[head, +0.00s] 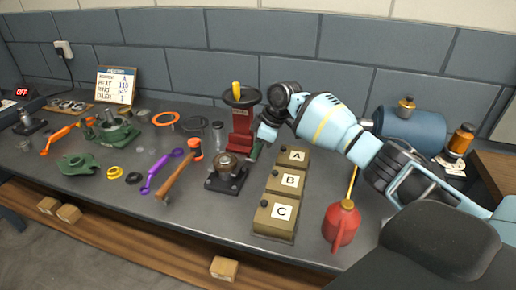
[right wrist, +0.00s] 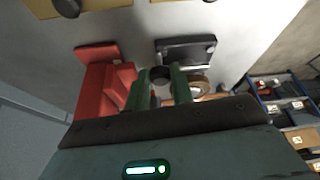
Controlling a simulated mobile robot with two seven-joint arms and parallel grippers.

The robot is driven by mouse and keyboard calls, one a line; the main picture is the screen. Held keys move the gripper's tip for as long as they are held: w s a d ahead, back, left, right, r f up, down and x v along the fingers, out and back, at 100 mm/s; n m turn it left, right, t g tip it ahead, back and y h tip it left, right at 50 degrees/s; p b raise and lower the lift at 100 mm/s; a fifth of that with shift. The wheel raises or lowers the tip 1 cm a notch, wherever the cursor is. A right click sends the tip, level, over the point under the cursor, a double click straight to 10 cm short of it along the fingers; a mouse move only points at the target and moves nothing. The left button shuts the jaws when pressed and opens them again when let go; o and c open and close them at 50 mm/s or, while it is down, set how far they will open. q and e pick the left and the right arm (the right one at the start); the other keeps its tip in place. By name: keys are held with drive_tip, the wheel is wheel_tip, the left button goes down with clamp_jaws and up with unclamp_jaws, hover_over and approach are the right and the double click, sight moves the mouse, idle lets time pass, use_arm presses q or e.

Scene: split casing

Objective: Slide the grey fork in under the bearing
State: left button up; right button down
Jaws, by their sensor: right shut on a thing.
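The bearing (head: 228,160) is a metal ring with a brownish middle, seated on a square black base (head: 225,181) in the middle of the bench. In the right wrist view the bearing (right wrist: 199,86) shows partly behind a finger. My right gripper (head: 257,148) is right of the bearing and close to the red press, apart from the bearing in the head view. In the right wrist view its green fingers (right wrist: 160,92) are shut on a small dark grey piece (right wrist: 160,75), apparently the grey fork. Most of the piece is hidden. My left gripper is not in view.
The red press (head: 241,125) with a black handwheel stands behind the bearing. Brown blocks A, B and C (head: 280,192) stand to the right, with a red oil can (head: 342,224) beyond. A hammer (head: 176,178) and purple wrench (head: 160,172) lie to the left.

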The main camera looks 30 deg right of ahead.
drive_tip(key=shift+s+a+f, duration=0.1)
drive_tip(key=shift+a+f, duration=0.05)
drive_tip(key=shift+a, duration=0.05)
drive_tip(key=c, duration=1.2)
unclamp_jaws()
drive_tip(key=shift+s, duration=0.1)
drive_tip(key=shift+d+r, duration=0.15)
drive_tip(key=shift+r, duration=0.3)
drive_tip(key=v, duration=0.7)
drive_tip(key=shift+f, duration=0.1)
